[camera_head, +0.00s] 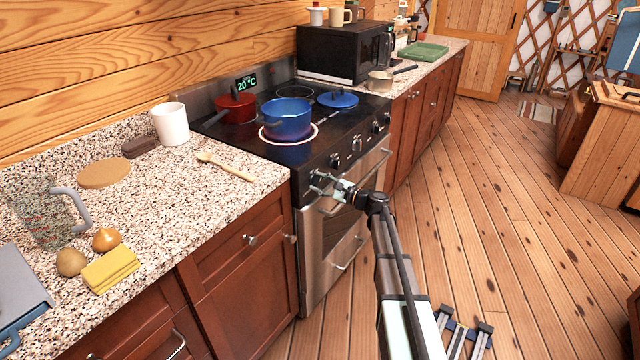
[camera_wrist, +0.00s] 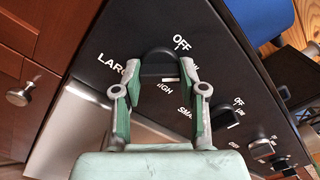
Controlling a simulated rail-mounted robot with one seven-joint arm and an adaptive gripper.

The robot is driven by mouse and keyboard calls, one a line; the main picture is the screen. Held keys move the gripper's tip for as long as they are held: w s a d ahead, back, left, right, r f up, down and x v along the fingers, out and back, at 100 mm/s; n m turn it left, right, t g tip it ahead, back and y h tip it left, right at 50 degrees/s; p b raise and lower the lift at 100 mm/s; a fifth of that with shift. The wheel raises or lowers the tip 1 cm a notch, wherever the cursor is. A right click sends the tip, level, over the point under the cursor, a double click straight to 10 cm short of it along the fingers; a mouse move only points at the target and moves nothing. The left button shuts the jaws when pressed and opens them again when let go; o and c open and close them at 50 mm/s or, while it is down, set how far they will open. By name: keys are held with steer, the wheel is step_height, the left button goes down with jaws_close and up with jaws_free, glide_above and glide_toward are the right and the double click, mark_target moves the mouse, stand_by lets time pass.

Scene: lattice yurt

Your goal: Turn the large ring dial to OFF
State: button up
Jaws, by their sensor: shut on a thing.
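The large ring dial (camera_wrist: 158,62) is a dark knob on the stove's black front panel. In the wrist view it sits between my fingertips, with OFF printed above it, LARGE to its left and HIGH below it. Its pointer is not clear. My gripper (camera_wrist: 155,80) is shut on this dial, one finger on each side. In the head view my gripper (camera_head: 318,183) is at the left end of the stove's control panel, and the dial is too small to make out there. The stove (camera_head: 325,150) has a blue pot (camera_head: 288,117) on a glowing ring.
More knobs (camera_head: 357,143) line the panel to the right. An oven handle (camera_head: 350,195) runs just below my gripper. A red pan (camera_head: 236,108) and a blue lid (camera_head: 338,99) are on the cooktop. A spoon (camera_head: 226,166) lies on the left counter.

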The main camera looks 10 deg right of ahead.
steer(key=shift+f+b, duration=0.1)
steer(key=shift+b, duration=0.3)
steer(key=shift+n+b, duration=4.5)
steer(key=shift+b, duration=2.65)
steer(key=shift+w+r, duration=0.1)
steer(key=shift+r, duration=0.1)
steer(key=o, duration=1.1)
steer(key=shift+a, duration=0.1)
steer(key=shift+o, duration=0.2)
steer(key=shift+f, duration=0.1)
